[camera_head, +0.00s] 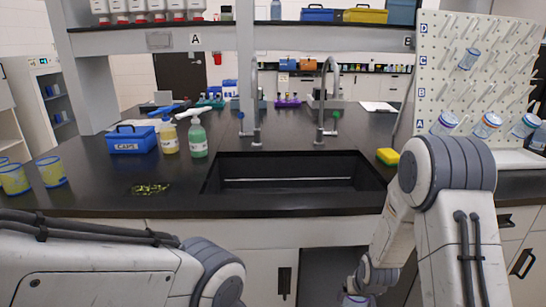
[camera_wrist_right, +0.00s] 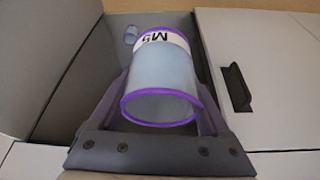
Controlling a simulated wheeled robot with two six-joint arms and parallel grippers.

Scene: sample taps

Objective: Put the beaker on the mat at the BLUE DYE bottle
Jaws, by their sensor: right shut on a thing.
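My right gripper (camera_wrist_right: 163,98) is shut on a clear bluish beaker (camera_wrist_right: 160,78) with purple rims and a white label reading "M5", seen upside down in the right wrist view. The dark fingers lie on both sides of it. In the head view the beaker (camera_head: 354,299) shows only partly at the bottom edge, low in front of the cabinets, below the counter. My left arm crosses the bottom left; its gripper is out of view. I cannot make out a BLUE DYE bottle or its mat.
The black counter (camera_head: 110,200) has a sink (camera_head: 290,182). On it are a blue caps box (camera_head: 132,139), yellow (camera_head: 168,138) and green (camera_head: 198,139) bottles, a sponge (camera_head: 388,156), and yellow-blue cups (camera_head: 51,171) at left. A pegboard (camera_head: 475,60) with glassware stands right.

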